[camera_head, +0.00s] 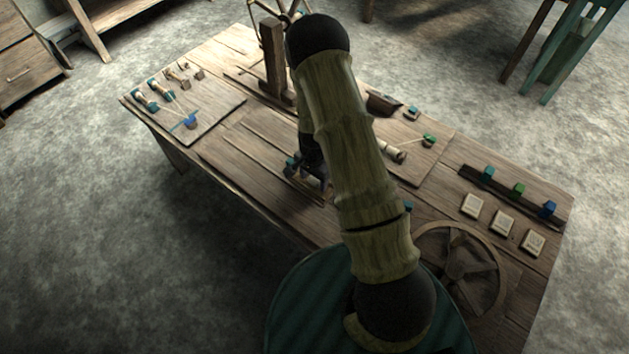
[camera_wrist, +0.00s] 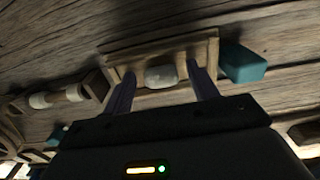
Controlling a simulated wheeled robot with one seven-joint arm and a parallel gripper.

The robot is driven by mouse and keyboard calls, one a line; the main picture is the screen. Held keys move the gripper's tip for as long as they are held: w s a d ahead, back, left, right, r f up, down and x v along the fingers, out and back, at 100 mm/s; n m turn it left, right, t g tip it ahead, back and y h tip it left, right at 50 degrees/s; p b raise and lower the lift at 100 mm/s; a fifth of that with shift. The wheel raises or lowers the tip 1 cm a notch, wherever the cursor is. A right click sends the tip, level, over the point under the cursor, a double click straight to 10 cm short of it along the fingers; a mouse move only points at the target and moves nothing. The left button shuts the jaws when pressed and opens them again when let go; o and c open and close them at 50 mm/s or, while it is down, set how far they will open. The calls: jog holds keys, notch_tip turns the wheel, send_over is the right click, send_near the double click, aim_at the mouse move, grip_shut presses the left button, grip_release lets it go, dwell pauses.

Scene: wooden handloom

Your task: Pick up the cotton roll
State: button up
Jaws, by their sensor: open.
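A pale, rounded roll (camera_wrist: 161,77), which looks like the cotton roll, lies in a small wooden frame (camera_wrist: 150,47) in the wrist view. My gripper (camera_wrist: 162,84) is open, with one dark finger on each side of the roll. I cannot tell whether the fingers touch it. In the head view my gripper (camera_head: 308,184) is low over the middle of the workbench (camera_head: 265,160). There the roll is not clearly visible, and my arm covers part of the bench.
A teal block (camera_wrist: 243,63) sits close beside the frame. A white-wound spool (camera_head: 394,151) lies right of my arm. Several small spools lie on a board at the left end. A wooden wheel (camera_head: 461,267), pale tiles (camera_head: 503,222) and a rack of coloured blocks are at the right.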

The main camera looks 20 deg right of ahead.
aim_at(314, 179)
jog(key=c, duration=1.1)
jog(key=shift+o, duration=0.2)
jog(key=shift+w, duration=0.1)
notch_tip(314, 179, up, 10)
jog(key=p, duration=0.1)
